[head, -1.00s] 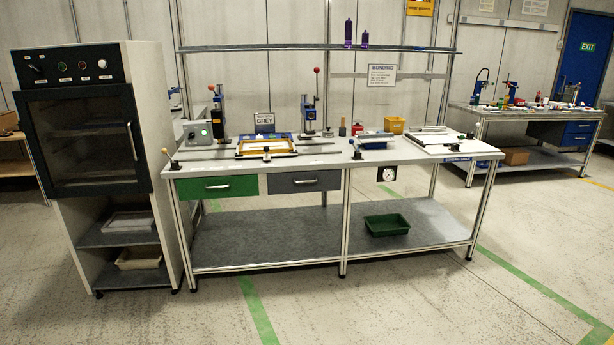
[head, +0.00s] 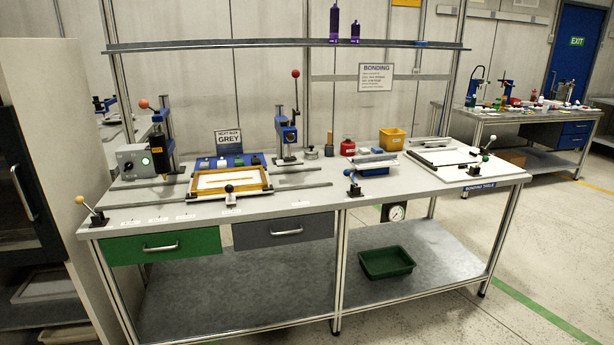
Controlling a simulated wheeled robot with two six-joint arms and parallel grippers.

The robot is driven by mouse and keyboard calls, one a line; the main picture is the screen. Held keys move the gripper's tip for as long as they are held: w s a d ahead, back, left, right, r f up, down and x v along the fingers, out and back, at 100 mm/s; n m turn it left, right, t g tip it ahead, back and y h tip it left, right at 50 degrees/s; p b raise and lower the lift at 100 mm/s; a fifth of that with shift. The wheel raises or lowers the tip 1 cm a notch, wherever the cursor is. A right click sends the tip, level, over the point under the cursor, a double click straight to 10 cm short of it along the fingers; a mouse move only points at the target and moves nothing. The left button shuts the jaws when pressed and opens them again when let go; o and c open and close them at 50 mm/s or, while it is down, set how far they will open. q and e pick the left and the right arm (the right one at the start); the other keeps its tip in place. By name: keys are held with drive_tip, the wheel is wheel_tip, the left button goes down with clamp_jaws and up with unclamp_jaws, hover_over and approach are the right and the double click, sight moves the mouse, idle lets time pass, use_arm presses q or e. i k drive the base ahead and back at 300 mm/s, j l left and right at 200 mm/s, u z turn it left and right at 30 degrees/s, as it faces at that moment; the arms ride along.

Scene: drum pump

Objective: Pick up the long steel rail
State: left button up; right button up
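Long thin grey metal strips lie on the bonding bench (head: 400,195). One strip (head: 300,186) runs right of the wooden frame (head: 228,183), and another (head: 148,184) shows to its left. A further long bar (head: 418,142) lies at the back right, beside the white board (head: 440,157). I cannot tell which of these is the long steel rail, or whether the strips beside the frame join behind it. Neither of my grippers is in view.
A dark-fronted cabinet (head: 22,190) stands close on the left. Two blue presses (head: 286,130) stand on the bench, with a yellow bin (head: 391,139) at the back. A green tray (head: 386,262) is on the lower shelf. Floor is clear at right.

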sight(390, 156)
drive_tip(key=i+j+z, duration=0.15)
drive_tip(key=i+z, duration=0.15)
drive_tip(key=i+j+z, duration=0.3)
drive_tip(key=i, duration=0.2)
drive_tip(key=i+l, duration=0.5)
